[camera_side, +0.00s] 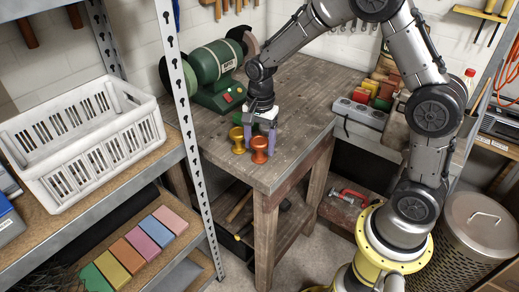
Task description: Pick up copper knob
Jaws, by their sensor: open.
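The copper knob (259,150) is a shiny orange spool shape standing upright near the front corner of the wooden workbench (298,143). A brass-yellow knob (237,141) stands just left of it. My gripper (260,140) points straight down at the copper knob, with its purple fingers open. One finger shows to the upper left of the knob and the other to its right. Whether the fingers touch the knob or stand a little behind it cannot be told.
A green bench grinder (212,66) stands behind my gripper on the bench. A metal shelf post (183,112) rises at the left, beside a shelf with a white crate (92,140). The bench surface right of my gripper is clear.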

